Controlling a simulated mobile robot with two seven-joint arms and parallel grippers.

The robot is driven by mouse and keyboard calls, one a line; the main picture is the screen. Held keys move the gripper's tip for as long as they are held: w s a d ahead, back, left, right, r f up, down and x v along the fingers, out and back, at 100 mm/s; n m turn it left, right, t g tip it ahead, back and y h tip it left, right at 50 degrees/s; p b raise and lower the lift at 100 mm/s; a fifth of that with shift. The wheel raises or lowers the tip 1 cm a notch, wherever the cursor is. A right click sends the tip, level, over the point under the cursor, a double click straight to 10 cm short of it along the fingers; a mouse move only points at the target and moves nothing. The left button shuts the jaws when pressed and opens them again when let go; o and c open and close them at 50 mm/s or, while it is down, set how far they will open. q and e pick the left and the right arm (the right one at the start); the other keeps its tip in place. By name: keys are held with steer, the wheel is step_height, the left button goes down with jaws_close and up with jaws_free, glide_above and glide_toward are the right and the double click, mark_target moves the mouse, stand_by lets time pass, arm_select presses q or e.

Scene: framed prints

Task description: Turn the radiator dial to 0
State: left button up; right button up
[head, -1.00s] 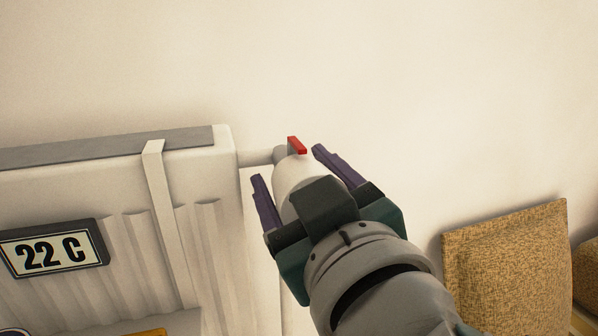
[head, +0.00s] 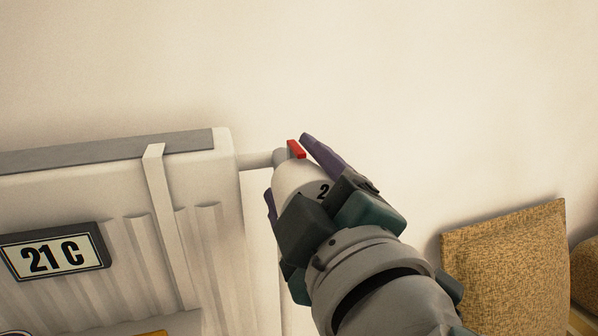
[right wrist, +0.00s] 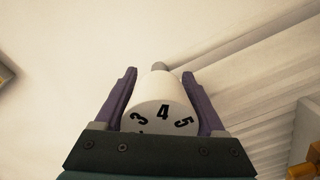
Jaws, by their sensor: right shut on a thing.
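The white radiator dial (head: 297,178) sits on a pipe at the upper right end of the radiator (head: 215,259). A red marker (head: 296,149) shows at the dial's pipe end, and a black "2" is visible on the dial in the head view. In the right wrist view the dial (right wrist: 158,91) shows the numbers 3, 4 and 5. My right gripper (right wrist: 164,80) is shut on the dial, one purple finger on each side; the gripper (head: 288,170) also shows in the head view. A display (head: 55,252) on the radiator reads "21 C". My left gripper is out of view.
A tan woven cushion (head: 508,265) leans against the wall at the right. The beige wall (head: 400,70) behind and above the dial is bare. A white bracket strip (head: 170,225) runs down the radiator's front.

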stand_by(0.4)
steer(key=o, duration=1.1)
steer(key=shift+c, duration=0.2)
steer(key=v, duration=1)
steer(key=shift+b, duration=0.35)
steer(key=shift+r, duration=0.1)
